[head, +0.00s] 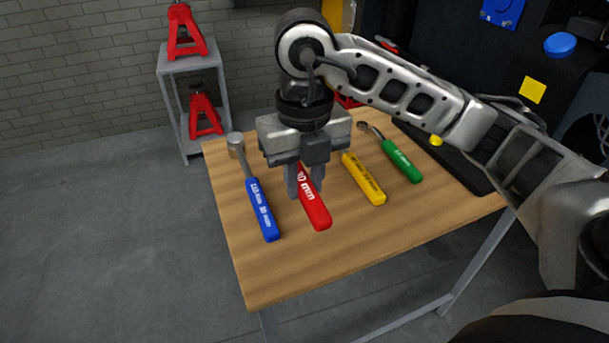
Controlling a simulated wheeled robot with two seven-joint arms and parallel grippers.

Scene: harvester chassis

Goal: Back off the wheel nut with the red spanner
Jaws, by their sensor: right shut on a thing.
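The red spanner (316,211) is on or just above the wooden table, its red handle pointing to the front. Its head is hidden behind my right gripper. My right gripper (305,188) points down over the table, with its fingers shut on the red handle. I cannot tell whether the spanner is lifted clear of the table top. No wheel nut can be made out in this view. My left gripper is not in view.
The wooden table (370,235) is bare in front. Red jack stands (184,33) are on a grey shelf behind.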

